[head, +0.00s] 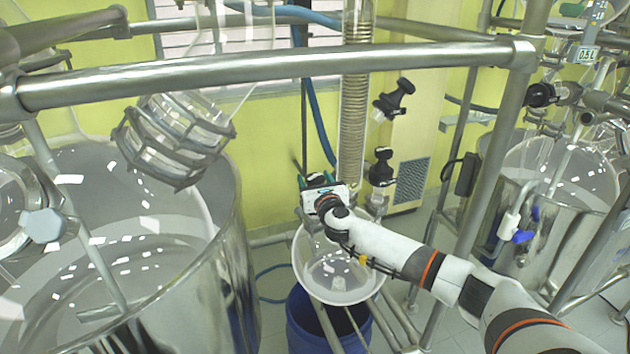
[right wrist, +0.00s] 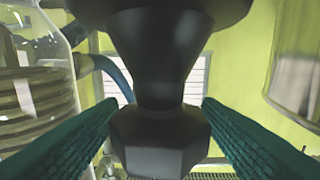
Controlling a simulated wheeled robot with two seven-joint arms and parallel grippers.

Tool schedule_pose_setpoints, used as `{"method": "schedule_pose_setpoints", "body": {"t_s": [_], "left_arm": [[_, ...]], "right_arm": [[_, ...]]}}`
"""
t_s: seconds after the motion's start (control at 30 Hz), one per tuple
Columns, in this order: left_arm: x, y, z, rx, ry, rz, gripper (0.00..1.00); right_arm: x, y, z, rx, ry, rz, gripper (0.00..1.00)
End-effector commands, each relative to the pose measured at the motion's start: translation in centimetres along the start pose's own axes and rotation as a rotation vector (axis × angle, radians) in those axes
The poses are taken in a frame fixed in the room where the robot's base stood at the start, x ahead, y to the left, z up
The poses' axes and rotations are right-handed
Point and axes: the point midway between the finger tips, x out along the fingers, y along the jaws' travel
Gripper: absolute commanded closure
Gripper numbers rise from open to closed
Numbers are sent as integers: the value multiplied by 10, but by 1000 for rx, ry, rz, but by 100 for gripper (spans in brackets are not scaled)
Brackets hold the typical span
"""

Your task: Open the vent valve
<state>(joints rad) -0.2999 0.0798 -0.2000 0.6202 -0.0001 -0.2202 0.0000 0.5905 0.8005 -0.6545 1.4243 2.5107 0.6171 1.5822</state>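In the right wrist view a black valve knob (right wrist: 165,85) with a narrow neck and a faceted end fills the middle, close to the camera. My right gripper (head: 316,181) has its two teal fingers apart, one on each side of this knob. It also shows in the right wrist view (right wrist: 160,120). I cannot tell whether the fingers touch the knob. In the head view the gripper is just left of the glass coil column (head: 355,110), and the held-between knob is mostly hidden by it. No label shows which knob is the vent valve. My left gripper is out of view.
Two more black knobs, an upper one (head: 395,98) and a lower one (head: 382,167), sit right of the column. A round glass flask (head: 338,278) hangs below my right gripper. A steel rail (head: 270,66) crosses in front. A large steel vessel (head: 235,260) stands left.

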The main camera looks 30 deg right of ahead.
Motion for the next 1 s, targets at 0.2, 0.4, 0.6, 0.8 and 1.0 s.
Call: {"method": "schedule_pose_setpoints", "body": {"t_s": [0.2,0.4,0.6,0.8,1.0], "left_arm": [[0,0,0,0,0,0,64],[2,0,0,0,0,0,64],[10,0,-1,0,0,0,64],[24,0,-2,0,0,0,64],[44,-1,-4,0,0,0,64]], "right_arm": [[0,1,0,0,0,0,75],[1,3,1,-3,0,-57,75],[1,3,2,-2,1,-242,75],[1,3,3,-1,1,-420,75],[2,3,3,-1,4,-586,75]]}}
